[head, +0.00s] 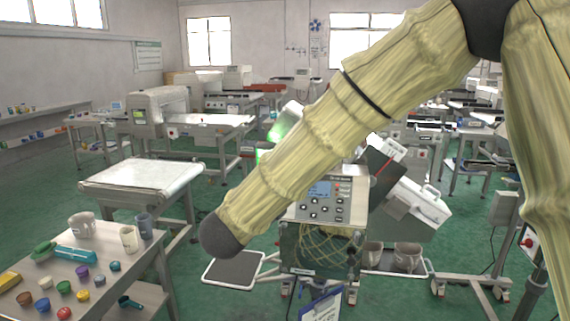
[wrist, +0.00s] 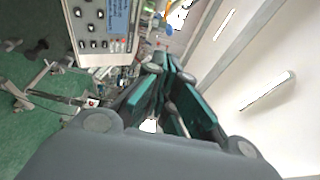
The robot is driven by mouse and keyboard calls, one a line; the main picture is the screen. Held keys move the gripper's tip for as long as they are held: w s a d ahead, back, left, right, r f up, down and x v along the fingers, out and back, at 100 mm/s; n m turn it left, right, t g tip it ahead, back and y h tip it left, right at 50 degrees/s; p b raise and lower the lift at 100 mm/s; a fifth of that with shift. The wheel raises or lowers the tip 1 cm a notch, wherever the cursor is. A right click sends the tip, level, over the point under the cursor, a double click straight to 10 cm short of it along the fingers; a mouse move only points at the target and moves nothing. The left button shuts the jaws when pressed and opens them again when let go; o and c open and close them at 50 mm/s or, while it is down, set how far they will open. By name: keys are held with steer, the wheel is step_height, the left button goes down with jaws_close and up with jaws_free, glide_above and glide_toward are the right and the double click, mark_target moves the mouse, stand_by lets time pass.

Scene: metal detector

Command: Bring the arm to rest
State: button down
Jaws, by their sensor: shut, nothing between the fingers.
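My gripper (wrist: 163,85) shows in the wrist view, with its dark, green-edged fingers drawn together and nothing between them. In the head view my arm, in a yellowish cover, crosses the picture from the upper right down to a dark elbow at the lower middle. The gripper itself cannot be made out there. A grey control panel with a blue screen (head: 320,189) stands behind the arm. The same kind of panel appears at the upper left of the wrist view (wrist: 103,28), beside the gripper and apart from it.
A table (head: 140,254) at the lower left holds cups, a teal box and several coloured lids. A white-topped bench (head: 142,174) stands behind it. A tilted white machine (head: 415,208) is right of the panel. Green floor (head: 50,195) is open at the left.

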steer(key=w+d+f+n+g+y, duration=0.1)
steer(key=d+f+n+y, duration=0.15)
steer(key=f, duration=0.65)
steer(key=w+d+f+n+y, duration=0.15)
steer(key=f+n, duration=0.25)
steer(key=f, duration=0.5)
steer(key=s+d+f+n+g+y, duration=0.1)
steer(key=s+d+f+n+g, duration=0.3)
steer(key=f, duration=0.6)
steer(key=s+d+f+n+y+p, duration=0.1)
steer(key=s+f+n+y, duration=0.1)
steer(key=s+f, duration=0.55)
steer(key=s+d+f+n+g+y, duration=0.1)
steer(key=s+d+f+n+g, duration=0.2)
steer(key=f, duration=0.8)
steer(key=s+d+f+n+g, duration=0.2)
steer(key=s+d+f, duration=0.1)
steer(key=s, duration=0.7)
steer(key=s+d+f+n+g, duration=0.3)
steer(key=s+f, duration=0.3)
steer(key=s, duration=0.4)
steer(key=s+d+f+n+g, duration=0.2)
steer(key=s+d+f+n, duration=0.1)
steer(key=s, duration=0.8)
steer(key=shift+d+f+g+y+p, duration=0.4)
steer(key=shift+d+f, duration=0.3)
